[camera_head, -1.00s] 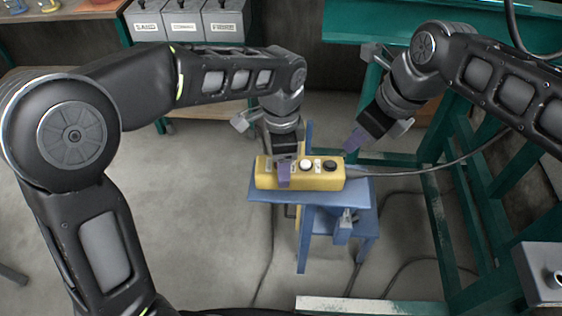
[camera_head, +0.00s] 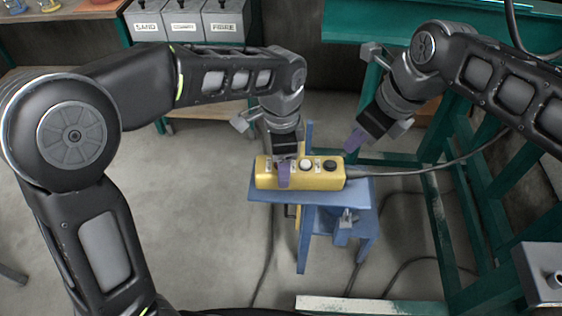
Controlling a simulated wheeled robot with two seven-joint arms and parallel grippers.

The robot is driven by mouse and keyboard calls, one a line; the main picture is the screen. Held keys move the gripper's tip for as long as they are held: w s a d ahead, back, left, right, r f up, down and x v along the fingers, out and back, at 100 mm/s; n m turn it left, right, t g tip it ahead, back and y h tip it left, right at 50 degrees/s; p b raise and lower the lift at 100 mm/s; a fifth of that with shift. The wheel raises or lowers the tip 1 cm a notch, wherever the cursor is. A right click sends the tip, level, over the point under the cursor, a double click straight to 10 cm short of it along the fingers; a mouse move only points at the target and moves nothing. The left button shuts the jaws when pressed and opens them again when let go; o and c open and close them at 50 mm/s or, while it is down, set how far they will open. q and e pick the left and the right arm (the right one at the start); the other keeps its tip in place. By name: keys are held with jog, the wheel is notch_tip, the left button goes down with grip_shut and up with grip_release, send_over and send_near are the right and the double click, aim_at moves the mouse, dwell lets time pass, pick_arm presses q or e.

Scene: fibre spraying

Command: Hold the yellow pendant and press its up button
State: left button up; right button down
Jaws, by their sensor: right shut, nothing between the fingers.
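The yellow pendant (camera_head: 318,181) lies lengthwise on a small blue stand. A white button (camera_head: 306,165) and a black button (camera_head: 330,165) show on its top. My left gripper (camera_head: 283,176) reaches down over the pendant's left part, with a purple finger against its near side. Whether it grips the pendant cannot be made out, as the hand hides the far side. My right gripper (camera_head: 354,139) is shut and empty, just above and to the right of the pendant's right end, apart from it.
The blue stand (camera_head: 262,196) is on a grey floor. A dark cable (camera_head: 405,171) runs right from the pendant to a green frame (camera_head: 468,220). Labelled grey bins (camera_head: 184,24) stand on a shelf at the back left. The floor left of the stand is clear.

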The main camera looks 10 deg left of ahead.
aim_at(334, 166)
dwell(0.5)
jog(key=a+n+t+y, duration=0.1)
jog(key=n, duration=0.1)
jog(key=w+a+r+n+t+y, duration=0.1)
jog(key=n, duration=0.1)
jog(key=w+r+n+t+y, duration=0.1)
jog(key=n+t, duration=0.1)
jog(key=shift+a+n, duration=0.3)
jog(key=shift+a, duration=0.1)
jog(key=shift+f, duration=0.15)
jog(key=shift+f, duration=4.25)
jog(key=shift+f, duration=0.45)
